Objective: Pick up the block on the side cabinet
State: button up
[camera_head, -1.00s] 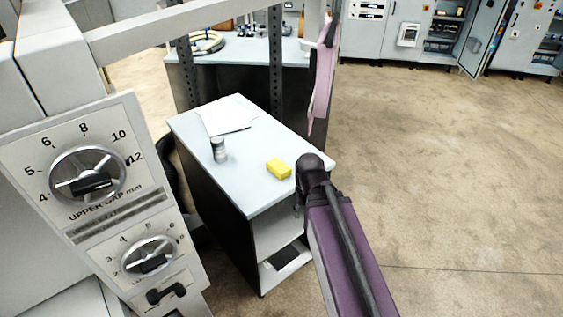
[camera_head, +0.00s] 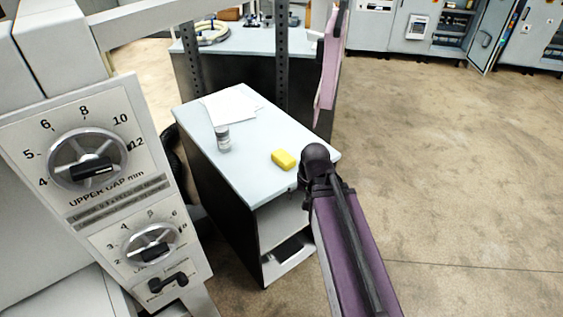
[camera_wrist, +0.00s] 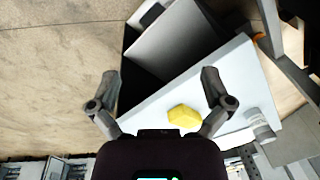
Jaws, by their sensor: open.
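The yellow block (camera_head: 283,159) lies on the pale top of the side cabinet (camera_head: 245,180), near its right edge. In the wrist view the block (camera_wrist: 184,116) shows between my gripper's fingers, nearer the right one, with the cabinet top (camera_wrist: 240,85) around it. My gripper (camera_wrist: 157,88) is open and empty, with its two dark fingers spread wide. It is apart from the block. In the head view my purple arm reaches up to the cabinet's right front corner, and the fingers are mostly hidden there.
A small grey jar (camera_head: 222,138) and white paper sheets (camera_head: 230,105) lie on the cabinet top, left of and behind the block. A control panel with dials (camera_head: 95,165) stands close on the left. Dark perforated posts (camera_head: 282,75) rise behind the cabinet. Open floor lies to the right.

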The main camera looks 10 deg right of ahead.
jog(key=w+d+f+m+t+y+b, duration=0.1)
jog(key=w+m+t+b, duration=0.4)
jog(key=m, duration=0.8)
jog(key=w+d+f+m+t+y+b, duration=0.2)
jog(key=w+d+m+t+y+b, duration=0.2)
jog(key=w+m, duration=0.9)
jog(key=m+t+b, duration=0.1)
jog(key=t+b, duration=0.1)
jog(key=b, duration=0.2)
jog(key=shift+d+f+m+b, duration=0.15)
jog(key=shift+m+b, duration=0.15)
jog(key=shift+b, duration=0.1)
jog(key=b+x, duration=0.3)
jog(key=x, duration=0.4)
jog(key=shift+f, duration=0.1)
jog(key=shift+x, duration=0.75)
